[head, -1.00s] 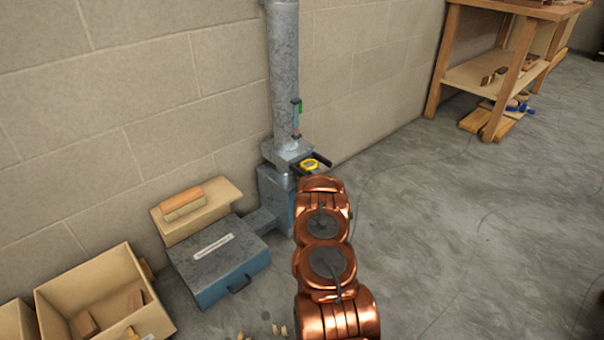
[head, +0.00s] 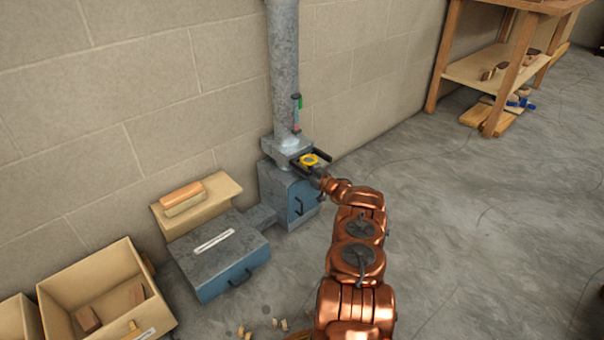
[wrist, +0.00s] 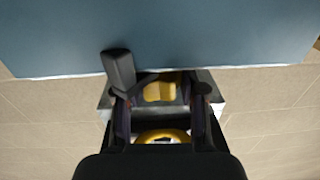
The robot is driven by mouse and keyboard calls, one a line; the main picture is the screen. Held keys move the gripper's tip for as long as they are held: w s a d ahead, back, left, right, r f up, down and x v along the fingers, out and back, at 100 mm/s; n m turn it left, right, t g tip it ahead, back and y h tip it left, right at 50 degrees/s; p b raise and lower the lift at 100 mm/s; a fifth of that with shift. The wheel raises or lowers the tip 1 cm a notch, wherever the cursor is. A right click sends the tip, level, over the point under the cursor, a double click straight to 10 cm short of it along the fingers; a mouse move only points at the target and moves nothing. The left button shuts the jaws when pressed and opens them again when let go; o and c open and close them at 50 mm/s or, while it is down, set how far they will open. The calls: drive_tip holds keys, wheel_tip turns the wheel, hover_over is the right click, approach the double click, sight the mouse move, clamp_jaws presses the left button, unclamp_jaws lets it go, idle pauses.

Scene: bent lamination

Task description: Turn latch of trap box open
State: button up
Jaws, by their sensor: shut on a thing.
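In the wrist view, yellow (wrist: 160,92) shows between the fingers, and a dark lever (wrist: 118,70) stands against the blue panel (wrist: 200,35). The exact finger contact is hard to see.
A vertical grey duct (head: 284,70) rises along the block wall. A low blue-grey box (head: 222,262) stands left of the trap box, and an open wooden crate (head: 60,288) lies further left. A wooden workbench (head: 490,70) stands back right. The floor on the right is clear.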

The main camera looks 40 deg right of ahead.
drive_tip(key=shift+d+f+n+y+b, duration=0.1)
drive_tip(key=shift+f+n+y+b, duration=0.1)
drive_tip(key=shift+n+y+b, duration=0.65)
drive_tip(key=y+b, duration=0.1)
drive_tip(key=b, duration=0.2)
drive_tip(key=shift+n+y, duration=0.25)
drive_tip(key=shift+y, duration=0.1)
drive_tip(key=shift+r+g+y+b, duration=0.3)
drive_tip(key=shift+b, duration=0.35)
drive_tip(key=o, duration=1.2)
drive_tip(key=shift+c, duration=0.2)
drive_tip(key=v, duration=1.1)
drive_tip(key=shift+s, duration=0.4)
drive_tip(key=shift+f, duration=0.1)
